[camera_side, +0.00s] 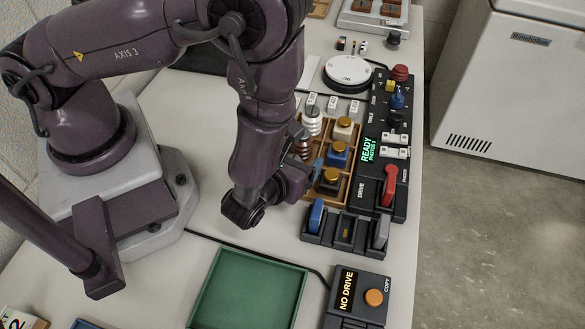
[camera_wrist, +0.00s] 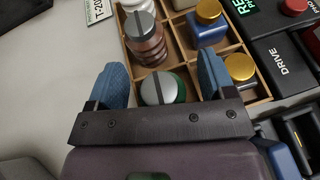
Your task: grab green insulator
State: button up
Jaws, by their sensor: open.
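The green insulator (camera_wrist: 181,91) stands in the near-left compartment of the wooden tray (camera_wrist: 264,92) in the wrist view. Its grey slotted top faces up and some green glass shows at its edge. My gripper (camera_wrist: 162,80) is open, with one blue finger on each side of the insulator. I cannot tell whether the fingers touch it. The gripper's bar hides its lower part. In the side view my gripper (camera_side: 308,178) is over the tray's left side, and the green insulator is hidden behind it.
A brown insulator (camera_wrist: 146,41) stands just beyond, with a white one (camera_side: 312,121) behind it. Gold-capped bottles, including a blue one (camera_wrist: 207,27), fill the compartments to the right. A black control panel (camera_side: 389,178) borders the tray.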

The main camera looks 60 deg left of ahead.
jog(key=shift+w+a+f, duration=0.15)
jog(key=shift+w+a, duration=0.05)
jog(key=shift+w, duration=0.15)
jog(key=shift+c, duration=0.4)
jog(key=c, duration=1)
jog(key=shift+o, duration=0.2)
